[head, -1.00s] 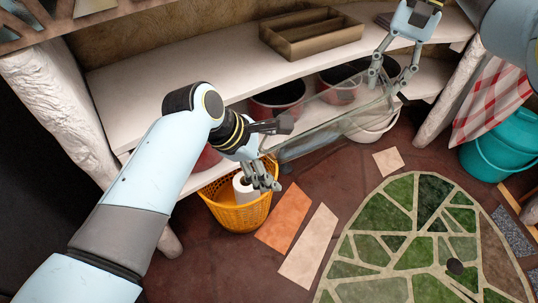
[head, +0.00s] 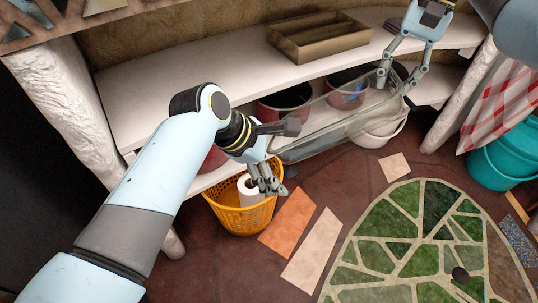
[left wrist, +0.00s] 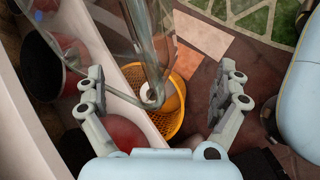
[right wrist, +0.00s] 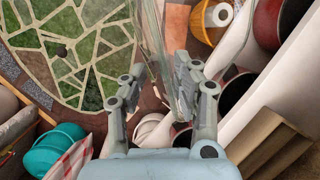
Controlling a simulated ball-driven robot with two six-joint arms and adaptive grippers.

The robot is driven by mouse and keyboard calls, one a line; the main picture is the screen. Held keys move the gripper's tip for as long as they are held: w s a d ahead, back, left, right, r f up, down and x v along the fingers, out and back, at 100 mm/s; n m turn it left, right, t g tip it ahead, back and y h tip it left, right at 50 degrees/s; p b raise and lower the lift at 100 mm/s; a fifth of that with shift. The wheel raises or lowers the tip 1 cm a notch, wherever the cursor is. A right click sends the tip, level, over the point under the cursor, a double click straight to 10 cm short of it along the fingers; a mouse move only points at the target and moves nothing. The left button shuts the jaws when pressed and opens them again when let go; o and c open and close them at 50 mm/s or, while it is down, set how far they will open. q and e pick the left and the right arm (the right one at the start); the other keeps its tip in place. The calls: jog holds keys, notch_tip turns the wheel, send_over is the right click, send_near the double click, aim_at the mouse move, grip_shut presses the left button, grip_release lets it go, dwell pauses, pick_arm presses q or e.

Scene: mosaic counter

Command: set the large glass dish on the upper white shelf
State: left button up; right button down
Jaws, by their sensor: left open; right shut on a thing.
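The large clear glass dish (head: 345,128) is held in the air, tilted, in front of the shelves. My right gripper (head: 398,78) is shut on its right end; the dish also shows between the fingers in the right wrist view (right wrist: 160,30). My left gripper (head: 268,184) is open, low by the dish's left end, above the yellow basket. In the left wrist view the dish's end (left wrist: 150,60) reaches between the spread fingers; I cannot tell whether they touch it. The upper white shelf (head: 175,90) is behind and above the dish.
A brown divided tray (head: 320,42) sits on the upper shelf, with bare shelf to its left. Dark-red pots (head: 285,103) and a white bucket (head: 380,133) are below. The yellow basket (head: 240,216) holds a white roll (head: 248,190). A teal bucket (head: 502,162) stands at right.

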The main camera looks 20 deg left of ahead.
pick_arm(q)
jog(key=s+a+r+m+y, duration=0.1)
jog(key=s+a+r+y, duration=0.15)
jog(key=a+y, duration=0.4)
jog(key=s+a+r+m+y, duration=0.1)
jog(key=a+r+y, duration=0.25)
jog(key=a, duration=0.65)
jog(key=d+n+h, duration=0.2)
jog(key=d+h, duration=0.8)
jog(key=d, duration=0.3)
jog(key=shift+w, duration=0.2)
jog(key=shift+d, duration=0.1)
